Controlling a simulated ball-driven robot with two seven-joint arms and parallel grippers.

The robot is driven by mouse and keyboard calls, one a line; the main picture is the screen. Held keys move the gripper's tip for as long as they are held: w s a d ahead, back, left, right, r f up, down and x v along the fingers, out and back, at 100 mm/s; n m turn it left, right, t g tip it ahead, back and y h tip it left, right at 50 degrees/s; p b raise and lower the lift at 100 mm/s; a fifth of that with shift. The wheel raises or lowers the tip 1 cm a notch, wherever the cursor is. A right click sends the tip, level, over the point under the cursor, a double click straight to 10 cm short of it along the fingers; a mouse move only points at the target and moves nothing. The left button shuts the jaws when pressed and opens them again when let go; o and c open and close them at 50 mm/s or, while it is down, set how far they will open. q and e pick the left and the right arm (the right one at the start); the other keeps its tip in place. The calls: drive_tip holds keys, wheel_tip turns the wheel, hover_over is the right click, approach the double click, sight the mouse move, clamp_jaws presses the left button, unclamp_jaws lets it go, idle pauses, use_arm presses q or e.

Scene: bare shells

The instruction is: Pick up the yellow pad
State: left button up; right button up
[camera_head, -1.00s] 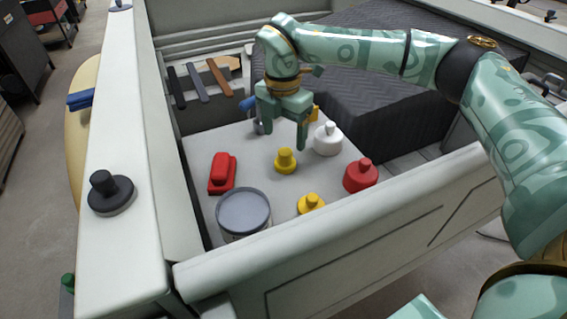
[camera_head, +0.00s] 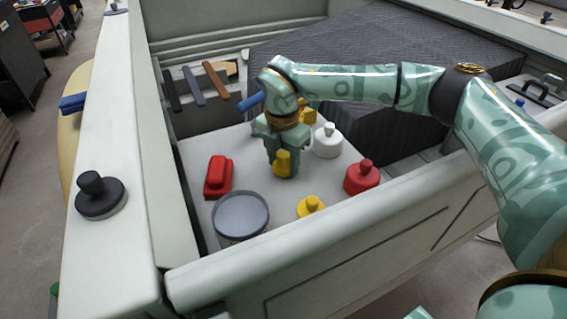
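A yellow pad with an upright knob (camera_head: 283,165) stands on the light grey surface inside the truck-bed-like box. My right gripper (camera_head: 283,160) points down over it, its fingers low at the knob's sides. The fingers look spread, and the pad still rests on the surface. I cannot tell whether the fingers touch the knob. A second yellow pad (camera_head: 311,207) lies nearer the front wall. Another yellow thing (camera_head: 308,117) shows behind the gripper, partly hidden. My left gripper is not in view.
A red block (camera_head: 217,176) and a grey round tub (camera_head: 240,217) stand to the left. A white knobbed piece (camera_head: 327,141) and a red knobbed piece (camera_head: 362,177) stand to the right. The box's front wall (camera_head: 330,243) rises close by. Dark ribbed material (camera_head: 370,60) lies behind.

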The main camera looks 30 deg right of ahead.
sight(283, 153)
idle(0.3)
wheel_tip(283, 153, up, 3)
drive_tip(key=shift+w+r+p, duration=0.1)
drive_tip(key=shift+p, duration=0.55)
drive_tip(key=w+a+r, duration=0.7)
drive_tip(key=w+r, duration=0.3)
drive_tip(key=w, duration=0.1)
drive_tip(key=shift+w+a, duration=0.25)
drive_tip(key=shift+w, duration=0.1)
drive_tip(key=shift+o, duration=0.4)
drive_tip(key=shift+s+f, duration=0.1)
drive_tip(key=shift+f, duration=0.05)
